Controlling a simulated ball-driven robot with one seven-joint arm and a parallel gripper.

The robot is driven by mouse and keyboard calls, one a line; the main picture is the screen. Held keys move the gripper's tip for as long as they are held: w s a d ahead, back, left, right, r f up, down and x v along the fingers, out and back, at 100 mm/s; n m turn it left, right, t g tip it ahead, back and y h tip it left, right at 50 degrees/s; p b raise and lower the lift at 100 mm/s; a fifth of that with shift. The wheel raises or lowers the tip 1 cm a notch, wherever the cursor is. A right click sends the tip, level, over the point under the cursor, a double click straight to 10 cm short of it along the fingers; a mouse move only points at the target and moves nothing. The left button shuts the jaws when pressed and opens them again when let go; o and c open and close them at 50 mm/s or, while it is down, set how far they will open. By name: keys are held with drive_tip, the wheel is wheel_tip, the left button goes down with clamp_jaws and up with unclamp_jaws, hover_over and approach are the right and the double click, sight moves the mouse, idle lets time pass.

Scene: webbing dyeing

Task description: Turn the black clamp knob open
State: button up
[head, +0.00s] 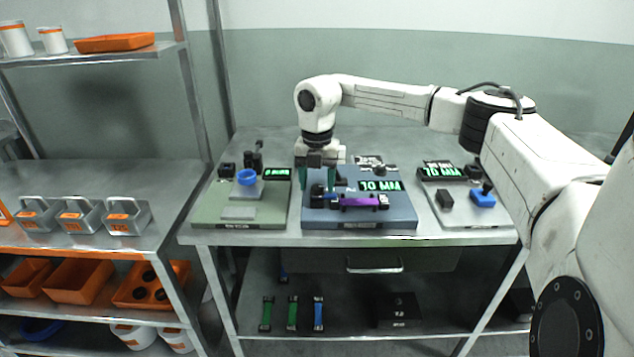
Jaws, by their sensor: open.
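My gripper (317,182) points down over the left part of the blue-grey middle device (390,214). Its two green-tipped fingers are apart. A black knob-like part (318,196) shows low between the fingers, and it seems to be the clamp knob. I cannot tell whether the fingers touch it, nor which way it is turned. To its right a purple piece (359,203) lies across the device between black holders. A lit green display (381,186) stands behind it.
A green device (240,213) with a blue ring (246,177) stands to the left. A pale device (470,213) with a blue block (483,200) stands to the right. A metal shelf (180,200) with grey carriers stands further left.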

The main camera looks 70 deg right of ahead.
drive_tip(key=shift+f, duration=0.3)
drive_tip(key=shift+c, duration=0.3)
drive_tip(key=c, duration=1)
